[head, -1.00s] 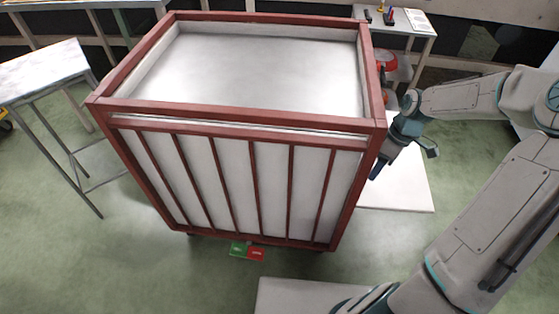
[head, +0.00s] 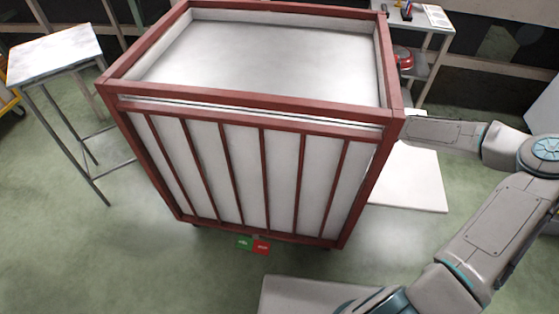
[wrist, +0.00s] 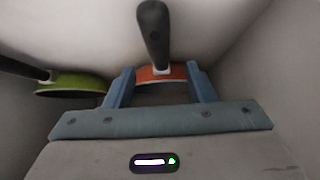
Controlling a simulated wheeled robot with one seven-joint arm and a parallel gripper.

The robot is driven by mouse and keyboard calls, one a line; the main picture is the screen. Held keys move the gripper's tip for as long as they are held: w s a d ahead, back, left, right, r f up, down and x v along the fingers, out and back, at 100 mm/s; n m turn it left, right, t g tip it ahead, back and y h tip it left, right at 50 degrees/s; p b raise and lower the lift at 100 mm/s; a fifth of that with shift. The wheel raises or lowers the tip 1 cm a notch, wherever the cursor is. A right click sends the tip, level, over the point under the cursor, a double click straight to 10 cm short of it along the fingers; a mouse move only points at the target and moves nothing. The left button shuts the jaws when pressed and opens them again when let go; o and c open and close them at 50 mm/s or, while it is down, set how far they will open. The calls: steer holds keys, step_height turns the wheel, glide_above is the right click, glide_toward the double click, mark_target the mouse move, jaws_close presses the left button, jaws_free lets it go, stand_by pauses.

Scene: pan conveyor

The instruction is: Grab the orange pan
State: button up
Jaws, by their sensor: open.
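The orange pan (wrist: 160,73) shows in the wrist view, with its dark handle (wrist: 154,32) reaching up toward the top of the picture. My gripper (wrist: 161,82) is open, with one blue finger on each side of the pan's near part. I cannot tell whether the fingers touch it. A green pan (wrist: 72,84) with a dark handle lies to the left, just outside the left finger. In the head view my gripper is hidden behind the red-framed cart, and the orange pan cannot be made out.
The large red-framed cart (head: 265,116) with white panels fills the middle of the head view. A side table (head: 54,55) stands at the left. A shelf table (head: 430,20) with a red object (head: 403,58) stands behind at the right. Pale walls flank my gripper in the wrist view.

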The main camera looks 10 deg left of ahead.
steer(key=b+x, duration=0.2)
steer(key=x, duration=0.2)
steer(key=shift+d+f, duration=0.1)
steer(key=shift+f, duration=0.1)
steer(key=shift+a+f, duration=0.2)
steer(key=shift+a, duration=0.1)
steer(key=shift+r, duration=0.1)
jaws_close()
steer(key=shift+d+r, duration=0.1)
